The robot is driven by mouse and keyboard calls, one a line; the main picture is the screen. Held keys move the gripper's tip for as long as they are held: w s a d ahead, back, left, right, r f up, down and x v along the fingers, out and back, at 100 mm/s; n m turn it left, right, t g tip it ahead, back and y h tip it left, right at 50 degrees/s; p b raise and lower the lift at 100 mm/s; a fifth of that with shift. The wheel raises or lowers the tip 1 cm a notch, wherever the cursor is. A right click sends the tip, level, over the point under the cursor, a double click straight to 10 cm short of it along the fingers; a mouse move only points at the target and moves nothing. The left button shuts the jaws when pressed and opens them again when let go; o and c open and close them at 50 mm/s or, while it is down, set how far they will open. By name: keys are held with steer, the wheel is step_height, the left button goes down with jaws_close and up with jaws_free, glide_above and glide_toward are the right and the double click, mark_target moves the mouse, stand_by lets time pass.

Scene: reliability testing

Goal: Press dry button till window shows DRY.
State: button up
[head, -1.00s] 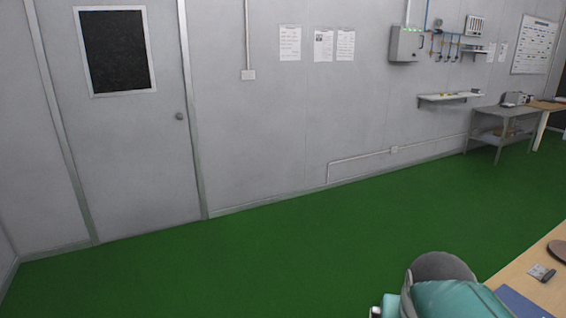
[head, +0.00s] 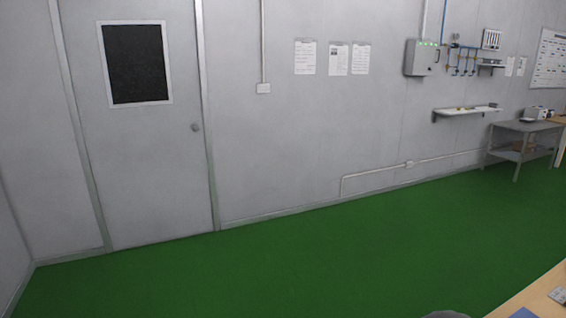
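No dry button and no window showing DRY can be made out in the head view. A grey wall box (head: 422,58) with small green lights along its top hangs on the far wall at the upper right; its details are too small to read. A small grey device (head: 537,113) stands on the grey side table at the right, also too small to tell. My gripper is not in view.
Green floor (head: 300,262) lies clear to the far wall. A grey door (head: 150,170) with a dark window is at the left. A wall shelf (head: 466,111) and a grey table (head: 520,128) are at the right. A wooden table (head: 535,297) edge is at the lower right.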

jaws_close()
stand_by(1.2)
